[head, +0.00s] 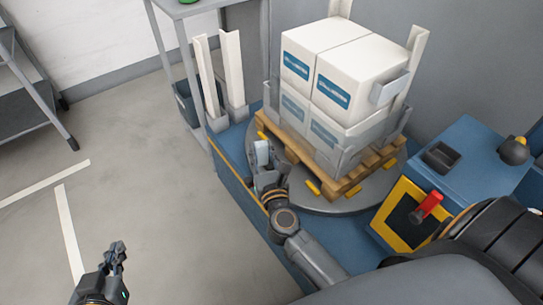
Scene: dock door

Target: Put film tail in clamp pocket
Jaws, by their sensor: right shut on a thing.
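My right gripper (265,181) is at the left edge of the round turntable, beside the pallet. It is shut on a small pale grey-blue piece (262,153), which looks like the film tail and stands up from the fingers. Translucent film (318,133) covers the lower boxes on the pallet. I cannot make out the clamp pocket for certain; the gripper and wrist hide part of the turntable there. My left gripper (116,256) is low over the bare floor at the left, away from the load. It looks empty, but its finger gap is unclear.
White boxes (340,62) stand on a wooden pallet (342,180) on the grey turntable (348,202). Pale corner posts (232,75) rise nearby. A blue cabinet (465,150) with a yellow-framed panel and red handle (428,206) is at the right.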

